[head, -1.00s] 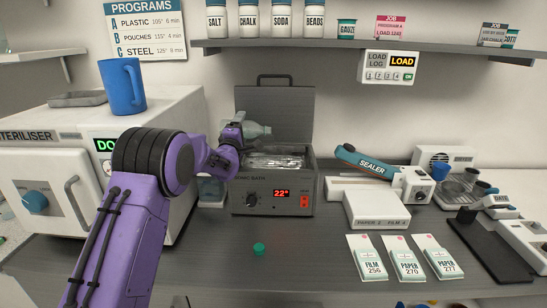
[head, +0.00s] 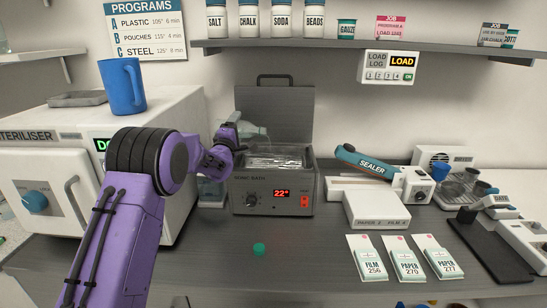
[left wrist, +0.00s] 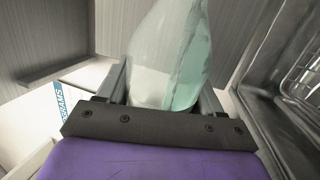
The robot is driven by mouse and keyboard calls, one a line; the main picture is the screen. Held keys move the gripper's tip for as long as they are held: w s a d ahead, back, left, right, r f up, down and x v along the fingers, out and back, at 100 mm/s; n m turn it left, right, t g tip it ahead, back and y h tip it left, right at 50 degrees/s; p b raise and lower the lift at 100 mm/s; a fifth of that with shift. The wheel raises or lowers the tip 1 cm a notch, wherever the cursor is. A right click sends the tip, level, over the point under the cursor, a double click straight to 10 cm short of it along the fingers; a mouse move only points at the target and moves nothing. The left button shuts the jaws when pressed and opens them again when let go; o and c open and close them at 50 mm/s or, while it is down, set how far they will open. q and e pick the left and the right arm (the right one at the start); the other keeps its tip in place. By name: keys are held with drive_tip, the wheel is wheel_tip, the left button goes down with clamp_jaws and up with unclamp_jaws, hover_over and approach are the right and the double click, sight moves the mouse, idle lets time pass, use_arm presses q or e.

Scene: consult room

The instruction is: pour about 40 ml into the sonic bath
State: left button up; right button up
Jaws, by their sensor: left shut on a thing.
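My left gripper (head: 230,142) is shut on a clear bottle (head: 254,131) at the left rim of the sonic bath (head: 272,197). In the left wrist view the bottle (left wrist: 178,60) stands between the fingers (left wrist: 160,90). Its pale green liquid lies along one side, so it looks tilted. The bottle is faint in the head view and partly behind the gripper; I cannot tell whether liquid is flowing. My right gripper is not in view.
A small green cap (head: 259,249) lies on the counter in front of the bath. A clear container (head: 210,192) stands left of the bath, partly behind my arm. The steriliser (head: 60,185) is at left, with a blue mug (head: 122,88) on top. The sealer (head: 365,163) is at right.

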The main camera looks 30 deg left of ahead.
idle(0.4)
use_arm(q)
wheel_tip(320, 180, up, 2)
drive_tip(key=shift+r+n+y+p, duration=0.15)
drive_tip(key=shift+n+y+p, duration=0.25)
drive_tip(key=shift+n+p, duration=0.6)
wheel_tip(320, 180, down, 3)
drive_tip(key=n+g+y+b, duration=0.1)
drive_tip(key=n, duration=0.2)
drive_tip(key=shift+w+d+n, duration=0.1)
drive_tip(key=shift+n, duration=0.2)
drive_tip(key=shift+d+r+n, duration=0.15)
drive_tip(key=shift+r+n, duration=0.15)
drive_tip(key=shift+r, duration=0.15)
drive_tip(key=shift+w+d+n+y, duration=0.1)
drive_tip(key=shift+n+y, duration=0.3)
drive_tip(key=shift+n, duration=0.1)
